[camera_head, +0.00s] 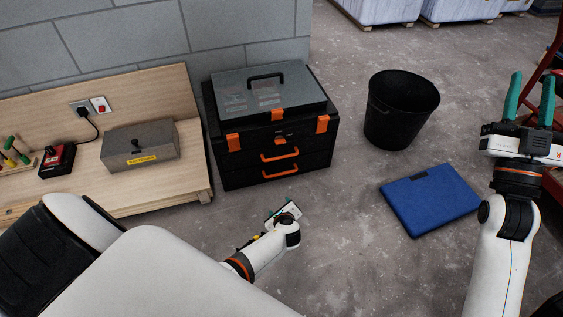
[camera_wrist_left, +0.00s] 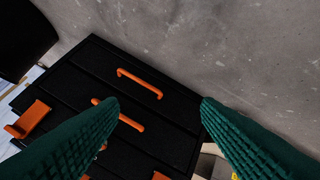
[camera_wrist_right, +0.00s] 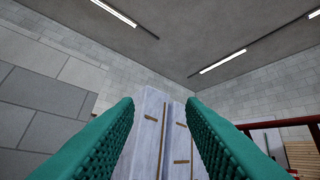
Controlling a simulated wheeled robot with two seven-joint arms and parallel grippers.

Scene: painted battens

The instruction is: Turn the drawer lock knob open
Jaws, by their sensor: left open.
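A black toolbox (camera_head: 222,174) with a grey lid, orange latches and two drawers with orange handles stands on the floor against the wall. A small orange and black piece (camera_head: 280,141) at its front middle, above the upper drawer handle, may be the lock knob; its turn position is too small to tell. My left gripper (camera_head: 284,212) is low in front of the toolbox, its fingers mostly hidden there. The left wrist view shows its green fingers (camera_wrist_left: 160,104) open and empty, facing the drawer fronts (camera_wrist_left: 125,85). My right gripper (camera_head: 531,88) is open and empty at the far right, pointing up.
A wooden bench (camera_head: 180,188) with a grey metal box (camera_head: 140,153) is left of the toolbox. A black bin (camera_head: 400,112) and a blue case (camera_head: 430,202) are on the floor to the right. Bare floor lies between the toolbox and the blue case.

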